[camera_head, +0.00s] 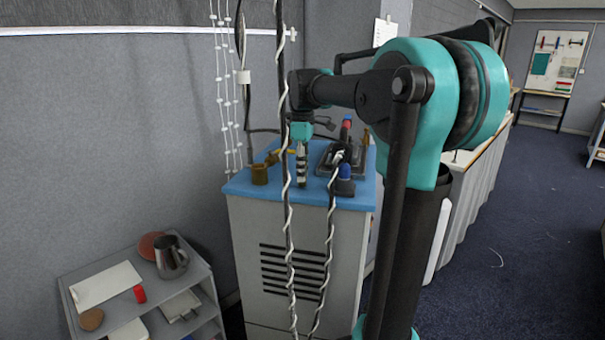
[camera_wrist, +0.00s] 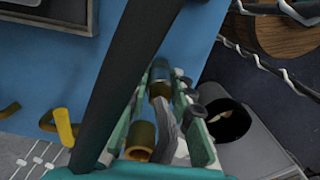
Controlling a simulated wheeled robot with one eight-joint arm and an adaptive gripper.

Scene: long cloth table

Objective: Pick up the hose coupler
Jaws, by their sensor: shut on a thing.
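My gripper (camera_head: 302,170) points down at the blue top of a grey cabinet in the head view. In the wrist view its teal fingers (camera_wrist: 165,95) are closed around a brass-coloured piece, which I take to be the hose coupler (camera_wrist: 140,138). A round, open brass end faces the camera, and another brass part shows farther along between the fingers.
The blue cabinet top (camera_head: 245,187) also bears a brass cup-like piece (camera_head: 260,175), a blue-capped dark item (camera_head: 344,182) and a dark tray (camera_head: 358,164). Wrapped cables hang in front of the cabinet. A low shelf with a metal jug (camera_head: 171,258) stands at lower left.

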